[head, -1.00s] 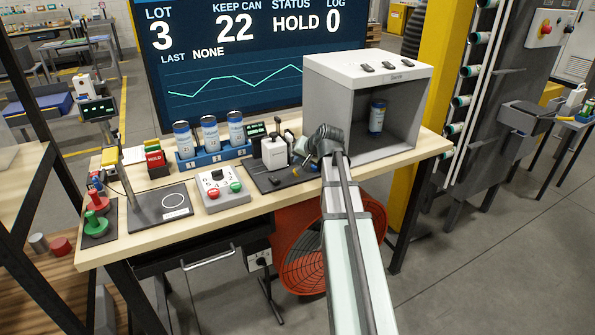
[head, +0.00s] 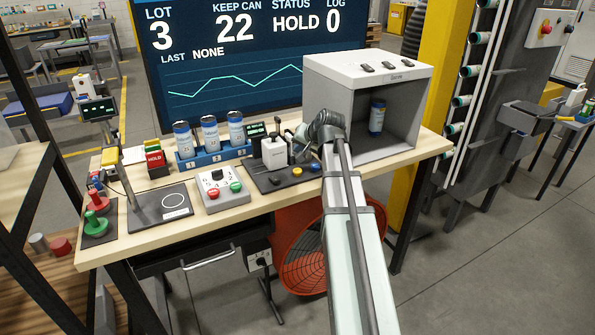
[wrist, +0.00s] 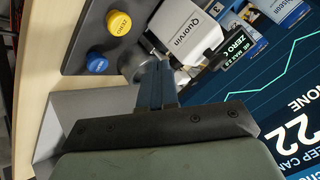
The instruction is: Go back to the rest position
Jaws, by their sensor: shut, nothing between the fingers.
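My gripper (wrist: 155,82) is shut and empty, with its dark blue-grey fingers together in the wrist view. It hangs over the bench between a white device (head: 274,152) and the grey booth (head: 317,92). In the wrist view the fingers point toward the white device (wrist: 186,26), marked Quorvin; whether they touch it cannot be told. A yellow button (wrist: 118,22) and a blue button (wrist: 97,62) lie beside the fingers on a dark plate. In the head view my arm reaches in from the lower right, and the fingertips are hard to make out.
One can (head: 377,117) stands inside the booth. Three cans (head: 209,133) stand in a blue rack (head: 219,155). A grey control box (head: 220,190) and a dark plate with a ring (head: 160,207) are on the left of the wooden bench. A big screen (head: 230,50) rises behind.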

